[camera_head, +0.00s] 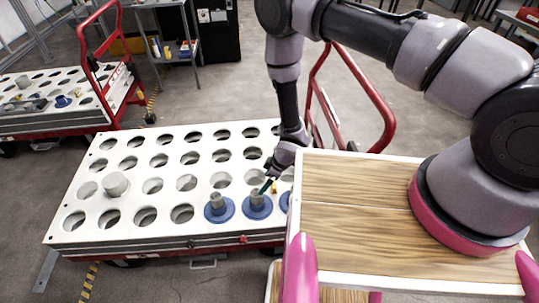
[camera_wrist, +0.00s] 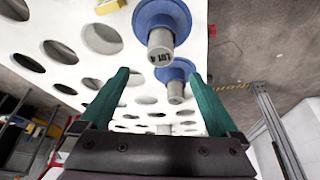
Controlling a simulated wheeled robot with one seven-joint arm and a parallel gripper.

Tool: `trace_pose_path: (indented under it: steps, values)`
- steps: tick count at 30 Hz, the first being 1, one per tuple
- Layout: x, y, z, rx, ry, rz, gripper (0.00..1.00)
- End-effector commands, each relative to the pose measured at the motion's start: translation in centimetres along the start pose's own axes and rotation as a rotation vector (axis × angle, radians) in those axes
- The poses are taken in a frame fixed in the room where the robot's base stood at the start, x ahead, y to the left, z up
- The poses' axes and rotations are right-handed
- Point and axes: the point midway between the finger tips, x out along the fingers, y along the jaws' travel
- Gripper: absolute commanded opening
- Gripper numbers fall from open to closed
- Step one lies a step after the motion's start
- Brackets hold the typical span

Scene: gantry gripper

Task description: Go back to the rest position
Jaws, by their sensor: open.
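My gripper (camera_head: 268,184) has green fingers and hangs low over the white cart top, close to the blue-flanged parts. In the wrist view its fingers (camera_wrist: 158,76) are spread apart with nothing between them. A blue-flanged part with a grey stub (camera_head: 257,206) stands just below the fingertips; I cannot tell if they touch. A second such part (camera_head: 218,208) stands to its left, and a third (camera_head: 285,201) is partly hidden by the wooden-topped box. In the wrist view, two blue parts (camera_wrist: 163,17) (camera_wrist: 176,73) lie beyond the fingertips.
The white holed cart top (camera_head: 75,236) has a grey cylinder (camera_head: 116,184) on its left side. A red handle (camera_head: 388,130) rises behind the box (camera_head: 340,205). A second holed cart (camera_head: 25,113) stands at the back left. Grey floor is open between them.

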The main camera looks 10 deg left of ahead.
Motion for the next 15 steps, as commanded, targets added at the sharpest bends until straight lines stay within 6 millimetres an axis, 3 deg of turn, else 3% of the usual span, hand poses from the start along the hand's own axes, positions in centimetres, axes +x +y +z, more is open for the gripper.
trace_pose_path:
  steps: [5,8,11,15]
  values:
    - [-0.1,0.0,0.0,0.001,0.000,0.001,0.97]
    - [-0.9,1.0,-0.7,0.017,0.001,0.016,0.97]
    - [-3.5,3.9,-2.5,0.064,0.004,0.060,0.97]
    - [-10.2,9.8,-5.6,0.182,0.006,0.154,0.97]
